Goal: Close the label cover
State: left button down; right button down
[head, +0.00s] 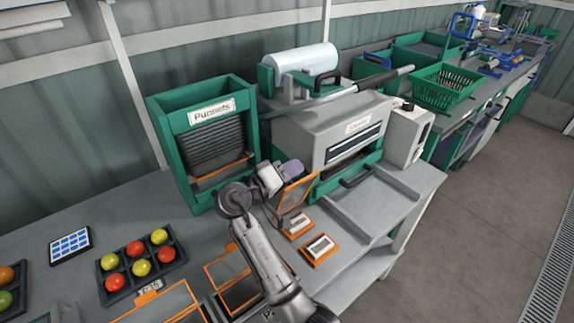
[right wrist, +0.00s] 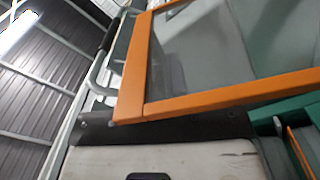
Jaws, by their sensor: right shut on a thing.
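The label cover, a clear panel in an orange frame (head: 281,211), stands tilted up above the bench in front of the grey machine. My right gripper (head: 291,171) is at its upper edge, shut on it. In the right wrist view the cover's orange frame (right wrist: 205,100) fills the upper right, close to the camera; the fingertips cannot be made out clearly there. My left gripper is not in view.
The grey machine (head: 325,118) with a front slot stands behind. A green punnet rack (head: 166,107) is at its left. A tray (head: 124,284) of red and yellow tomatoes and a blue-keyed pad (head: 70,244) lie at the left. Orange frames (head: 222,266) lie near my right arm.

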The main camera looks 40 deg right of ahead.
jog(key=shift+s, duration=0.25)
jog(key=c, duration=1.1)
grip_release()
jog(key=shift+a, duration=0.25)
jog(key=a, duration=0.4)
jog(key=a+p, duration=0.1)
jog(key=a, duration=0.8)
jog(key=shift+w+a+p, duration=0.2)
jog(key=shift+w+p, duration=0.1)
jog(key=shift+w, duration=0.05)
